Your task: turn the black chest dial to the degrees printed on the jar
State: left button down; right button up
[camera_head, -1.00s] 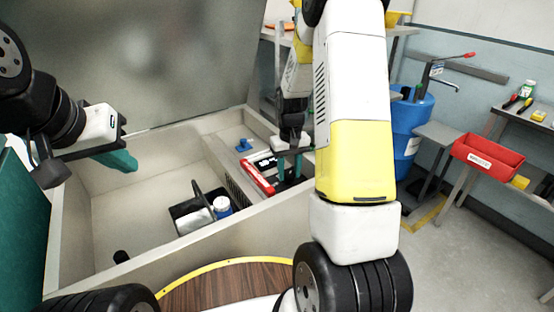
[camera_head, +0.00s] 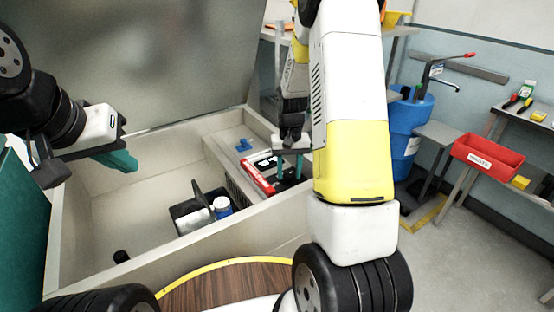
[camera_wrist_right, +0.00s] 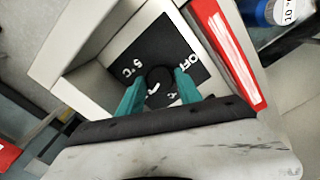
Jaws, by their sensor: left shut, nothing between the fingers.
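The chest dial is a round black knob (camera_wrist_right: 159,76) on a black plate with white marks in the right wrist view. "OFF" and "5°C" are readable; another mark is partly covered. My right gripper (camera_wrist_right: 160,82) has its teal fingers on either side of the knob, close to it; whether they touch it is unclear. In the head view my right arm partly hides the dial area. The jar (camera_head: 221,206), blue with a white lid, stands inside the chest. Part of its label (camera_wrist_right: 288,14) reads "10". My left gripper (camera_head: 122,161) is shut and empty over the chest's left side.
The open chest (camera_head: 105,205) has pale walls. A red-edged panel (camera_head: 256,177) and a small blue piece (camera_head: 244,145) are on the right ledge. A red bin (camera_head: 488,158) and blue drum (camera_head: 411,125) stand outside, right.

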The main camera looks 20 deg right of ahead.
jog(key=shift+o, duration=1.3)
jog(key=shift+r, duration=0.1)
notch_tip(320, 180, up, 8)
jog(key=shift+f, duration=0.2)
notch_tip(320, 180, up, 9)
jog(key=t, duration=0.2)
send_over(289, 174)
jog(key=s+a, duration=0.3)
jog(key=s, duration=0.2)
jog(key=s+a+r+n+t+y, duration=0.1)
jog(key=s+r, duration=0.3)
jog(key=s, duration=0.4)
jog(key=s+a+r+n+t+y, duration=0.1)
jog(key=s+a+r+t, duration=0.2)
jog(key=s, duration=0.5)
notch_tip(289, 174, up, 2)
jog(key=shift+s+a+r+n, duration=0.2)
jog(key=shift+s+a+n, duration=0.15)
jog(key=shift+a, duration=0.2)
